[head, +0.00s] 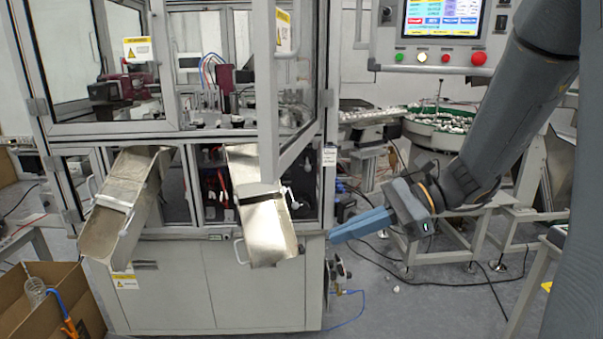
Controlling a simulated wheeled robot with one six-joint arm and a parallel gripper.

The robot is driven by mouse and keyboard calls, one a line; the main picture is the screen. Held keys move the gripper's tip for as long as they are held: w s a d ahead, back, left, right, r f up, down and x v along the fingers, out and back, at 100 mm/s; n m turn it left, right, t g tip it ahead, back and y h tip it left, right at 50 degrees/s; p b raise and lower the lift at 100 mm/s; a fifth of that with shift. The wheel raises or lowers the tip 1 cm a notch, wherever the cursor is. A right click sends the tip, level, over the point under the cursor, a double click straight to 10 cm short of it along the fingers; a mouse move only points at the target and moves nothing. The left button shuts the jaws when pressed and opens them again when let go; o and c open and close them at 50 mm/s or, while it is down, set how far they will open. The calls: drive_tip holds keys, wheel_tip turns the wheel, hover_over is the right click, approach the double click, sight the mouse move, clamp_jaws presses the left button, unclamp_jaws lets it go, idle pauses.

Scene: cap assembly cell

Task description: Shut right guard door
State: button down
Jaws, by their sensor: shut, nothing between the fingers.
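The right guard door (299,105) is a grey-framed clear panel on the upper right of the assembly machine. It stands ajar, swung out from the machine towards me, with its free edge (265,100) to the left. It carries a yellow warning label and a handle near the top, partly cut off by the picture's upper edge. My gripper (333,238) has blue fingers, shut and empty. It points left, below and to the right of the door, apart from it, near the machine's right corner.
Two metal chutes (126,207) (263,222) stick out from the machine's front, one below the door. A control panel (440,35) hangs at the upper right. A green round feeder (440,128) stands behind my arm. A cardboard box (45,300) lies at the lower left.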

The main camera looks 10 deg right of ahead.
drive_tip(key=w+d+r+m+t+y, duration=0.4)
drive_tip(key=w+d+r, duration=0.25)
drive_tip(key=r, duration=0.25)
drive_tip(key=p, duration=0.4)
approach(285, 164)
drive_tip(key=x, duration=0.6)
drive_tip(key=shift+w+f, duration=0.1)
drive_tip(key=shift+w+a+t, duration=0.1)
drive_tip(key=shift+a+t, duration=0.05)
drive_tip(key=shift+t, duration=0.25)
